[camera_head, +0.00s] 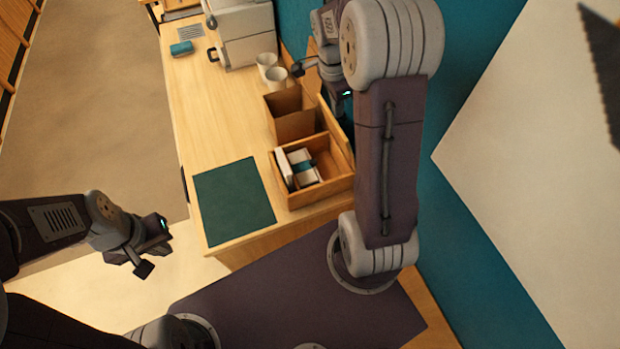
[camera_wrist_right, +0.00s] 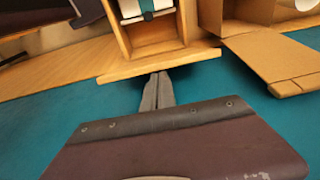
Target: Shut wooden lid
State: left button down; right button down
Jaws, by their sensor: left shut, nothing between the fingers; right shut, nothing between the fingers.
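The wooden box (camera_head: 325,192) sits open on the counter. Its wooden lid (camera_head: 338,128) stands raised at the box's wall side, partly hidden by my right arm. In the right wrist view the lid's edge (camera_wrist_right: 160,65) runs across in front of the box's inside. My right gripper (camera_wrist_right: 160,80) is shut and empty, on the teal wall side of the lid, with its tips close to that edge. I cannot tell whether they touch. My left gripper (camera_head: 140,265) is shut and empty, off the counter at the lower left.
White packs with a teal band (camera_head: 303,168) lie in the box. A brown carton (camera_head: 290,120) with raised flaps stands beside it. White cups (camera_head: 276,77) and a machine (camera_head: 245,40) stand further back. A dark green mat (camera_head: 233,200) lies bare. The teal wall (camera_wrist_right: 40,125) bounds the right side.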

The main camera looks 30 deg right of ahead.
jog(key=shift+s+a+f+g, duration=0.3)
jog(key=shift+f, duration=0.35)
jog(key=shift+s+a+f, duration=0.1)
jog(key=shift+a+f, duration=0.1)
jog(key=shift+a, duration=0.1)
jog(key=shift+a+f+b, duration=0.1)
jog(key=shift+a+b, duration=0.2)
jog(key=shift+b, duration=0.05)
jog(key=w+a+f+b, duration=0.1)
jog(key=a+f+b, duration=0.1)
jog(key=a, duration=0.5)
jog(key=shift+w+a+f, duration=0.25)
jog(key=shift+w+f, duration=0.05)
jog(key=shift+f, duration=0.05)
jog(key=shift+r, duration=0.1)
notch_tip(320, 180, up, 10)
jog(key=p, duration=0.9)
jog(key=shift+w, duration=0.15)
